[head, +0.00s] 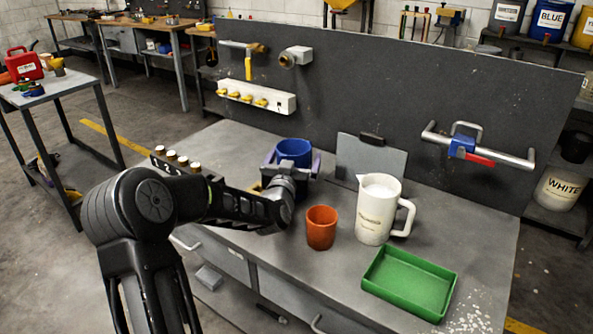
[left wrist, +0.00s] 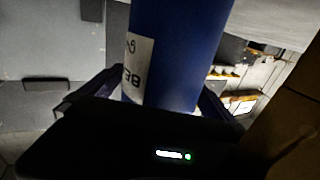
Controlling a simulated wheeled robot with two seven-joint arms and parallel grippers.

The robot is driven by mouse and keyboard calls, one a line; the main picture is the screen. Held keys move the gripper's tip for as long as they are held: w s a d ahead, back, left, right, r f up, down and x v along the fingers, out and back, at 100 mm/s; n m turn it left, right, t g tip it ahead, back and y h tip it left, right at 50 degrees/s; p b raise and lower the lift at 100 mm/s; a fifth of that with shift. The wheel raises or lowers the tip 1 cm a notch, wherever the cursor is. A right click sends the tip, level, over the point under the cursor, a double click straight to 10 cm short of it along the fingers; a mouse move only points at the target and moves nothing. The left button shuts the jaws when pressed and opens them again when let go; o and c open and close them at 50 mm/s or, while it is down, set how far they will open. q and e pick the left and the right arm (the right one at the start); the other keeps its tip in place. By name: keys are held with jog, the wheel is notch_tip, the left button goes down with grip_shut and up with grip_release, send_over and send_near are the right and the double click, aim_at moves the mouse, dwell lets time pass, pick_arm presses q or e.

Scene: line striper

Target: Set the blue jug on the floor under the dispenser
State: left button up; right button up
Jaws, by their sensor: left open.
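A blue jug (head: 294,150) stands on the grey workbench (head: 225,140) near the back panel. Only its upper part shows in the head view; my wrist hides the rest. My left gripper (head: 290,165) is at the jug, with a finger on either side of it. In the left wrist view the blue jug (left wrist: 183,50), with a white label, is between the two open fingers (left wrist: 150,102). I cannot tell whether they touch it. My right gripper is not in view. I cannot make out for certain which thing is the dispenser.
An orange cup (head: 321,228), a white pitcher (head: 377,210) and a green tray (head: 410,283) stand right of the gripper. A tap (head: 249,60) and a clamp (head: 466,146) are on the panel. A side table (head: 60,85) stands left, with open floor between.

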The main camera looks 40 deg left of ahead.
pick_arm(q)
jog(key=shift+c, duration=0.2)
jog(key=c, duration=1.6)
jog(key=shift+c, duration=0.2)
jog(key=shift+r, duration=0.15)
notch_tip(320, 180, up, 10)
